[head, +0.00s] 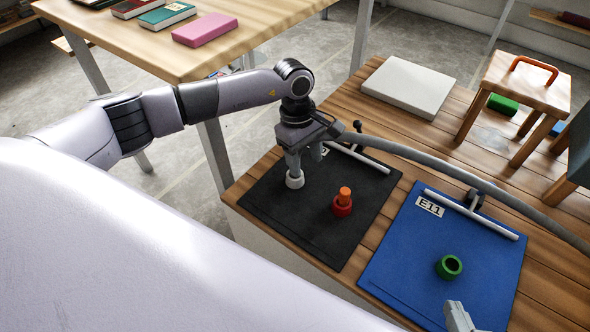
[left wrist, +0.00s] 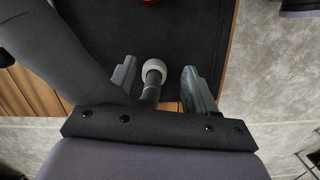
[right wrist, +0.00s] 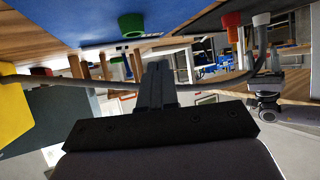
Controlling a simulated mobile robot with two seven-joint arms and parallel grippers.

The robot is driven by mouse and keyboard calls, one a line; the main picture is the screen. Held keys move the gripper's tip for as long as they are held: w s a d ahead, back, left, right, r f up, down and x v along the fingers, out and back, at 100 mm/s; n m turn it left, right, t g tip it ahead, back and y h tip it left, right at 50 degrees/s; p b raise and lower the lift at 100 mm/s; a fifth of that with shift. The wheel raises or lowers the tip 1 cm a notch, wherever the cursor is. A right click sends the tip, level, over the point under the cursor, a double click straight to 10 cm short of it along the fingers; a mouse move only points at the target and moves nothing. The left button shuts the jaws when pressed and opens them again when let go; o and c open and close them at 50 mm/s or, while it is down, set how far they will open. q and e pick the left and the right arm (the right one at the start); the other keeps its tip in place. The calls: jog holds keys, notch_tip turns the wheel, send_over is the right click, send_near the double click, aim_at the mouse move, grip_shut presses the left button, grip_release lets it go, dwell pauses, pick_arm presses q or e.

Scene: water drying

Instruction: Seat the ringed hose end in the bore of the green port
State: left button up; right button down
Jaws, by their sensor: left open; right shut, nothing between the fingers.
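The hose end with its pale ring (head: 295,180) points down over the black mat, between the spread fingers of my left gripper (head: 305,158). In the left wrist view the ring (left wrist: 154,68) shows between the fingertips, with gaps on both sides. I cannot tell whether the end touches the mat. The green port (head: 450,267) stands on the blue mat, its dark bore facing up and empty. It also shows in the right wrist view (right wrist: 131,24). My right gripper (head: 458,318) is shut and empty, near the blue mat's front edge, close to the green port.
A red port (head: 342,207) with an orange plug stands on the black mat (head: 290,228). The grey hose (head: 440,160) arches right across the table. The blue mat (head: 400,270) carries an E11 label and a white bar (head: 470,214). A white box (head: 408,86) and stool (head: 515,85) stand behind.

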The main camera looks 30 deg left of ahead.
pick_arm(q)
jog(key=shift+y, duration=0.9)
jog(key=a, duration=0.2)
jog(key=w+a, duration=0.1)
jog(key=a, duration=0.1)
jog(key=shift+w+a+r, duration=0.2)
jog(key=shift+a, duration=0.1)
jog(key=f, duration=0.1)
jog(key=f+b, duration=0.1)
jog(key=f, duration=0.1)
jog(key=d+f+b, duration=0.1)
jog(key=f, duration=0.1)
jog(key=shift+w+f, duration=0.2)
jog(key=shift+w, duration=0.05)
jog(key=shift+f, duration=0.35)
grip_shut()
pick_arm(e)
jog(key=shift+w+a+f+y, duration=0.1)
jog(key=shift+w+a+y, duration=0.15)
jog(key=shift+a, duration=0.25)
jog(key=shift+w+a+f+y, duration=0.1)
jog(key=shift+a+y, duration=0.15)
jog(key=shift+a, duration=0.25)
pick_arm(q)
jog(key=shift+r, duration=0.1)
